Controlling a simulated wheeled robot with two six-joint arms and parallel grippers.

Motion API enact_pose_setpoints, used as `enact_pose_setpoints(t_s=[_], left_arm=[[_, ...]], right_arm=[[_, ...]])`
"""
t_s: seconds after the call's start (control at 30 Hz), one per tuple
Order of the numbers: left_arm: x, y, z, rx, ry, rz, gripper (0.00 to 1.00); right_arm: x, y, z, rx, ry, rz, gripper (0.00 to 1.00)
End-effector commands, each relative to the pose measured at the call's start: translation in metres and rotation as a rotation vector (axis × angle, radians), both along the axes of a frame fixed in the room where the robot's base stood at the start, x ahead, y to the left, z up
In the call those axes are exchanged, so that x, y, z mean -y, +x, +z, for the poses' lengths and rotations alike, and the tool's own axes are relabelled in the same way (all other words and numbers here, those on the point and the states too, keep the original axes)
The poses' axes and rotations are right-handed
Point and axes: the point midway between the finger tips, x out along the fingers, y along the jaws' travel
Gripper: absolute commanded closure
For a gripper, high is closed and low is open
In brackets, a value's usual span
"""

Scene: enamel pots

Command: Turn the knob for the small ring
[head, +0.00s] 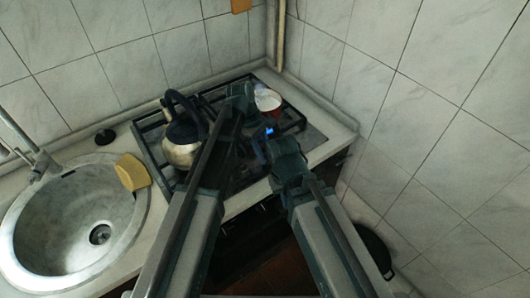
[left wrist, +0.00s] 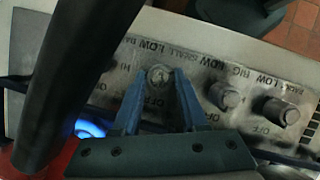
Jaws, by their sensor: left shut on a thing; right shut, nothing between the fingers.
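The left wrist view shows my left gripper (left wrist: 157,80) with its two fingers on either side of a round knob (left wrist: 158,76), shut on it. The word SMALL is printed on the panel (left wrist: 190,62) near this knob. A second knob (left wrist: 223,97) and a third knob (left wrist: 280,110) stand to its right, apart from the fingers. In the head view the knobs and the left fingertips are hidden behind my arms. My right gripper (head: 270,152) is shut and empty near the front right of the hob.
A blue flame (head: 269,130) burns on the hob (head: 310,137). A red and white pot (head: 267,100) stands behind it. A kettle (head: 182,150) is on the hob's left side. A yellow sponge (head: 132,172) lies beside the sink (head: 75,225).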

Motion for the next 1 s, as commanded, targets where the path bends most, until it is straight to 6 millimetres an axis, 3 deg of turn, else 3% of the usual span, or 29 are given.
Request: enact_pose_setpoints(t_s=[0.1,0.13,0.27,0.67,1.0], left_arm=[[0.0,0.0,0.0,0.001,0.001,0.001,1.0],[0.0,0.0,0.0,0.001,0.001,0.001,0.52],[0.0,0.0,0.0,0.001,0.001,0.001,0.29],[-0.001,0.001,0.002,0.0,0.0,0.001,0.27],[-0.009,0.007,0.031,0.0,0.0,0.002,0.27]], right_arm=[[0.0,0.0,0.0,0.0,0.0,0.0,1.0],[0.0,0.0,0.0,0.0,0.0,0.0,1.0],[0.0,0.0,0.0,0.0,0.0,0.0,1.0],[0.0,0.0,0.002,0.0,0.0,0.0,1.0],[0.0,0.0,0.031,0.0,0.0,0.0,1.0]])
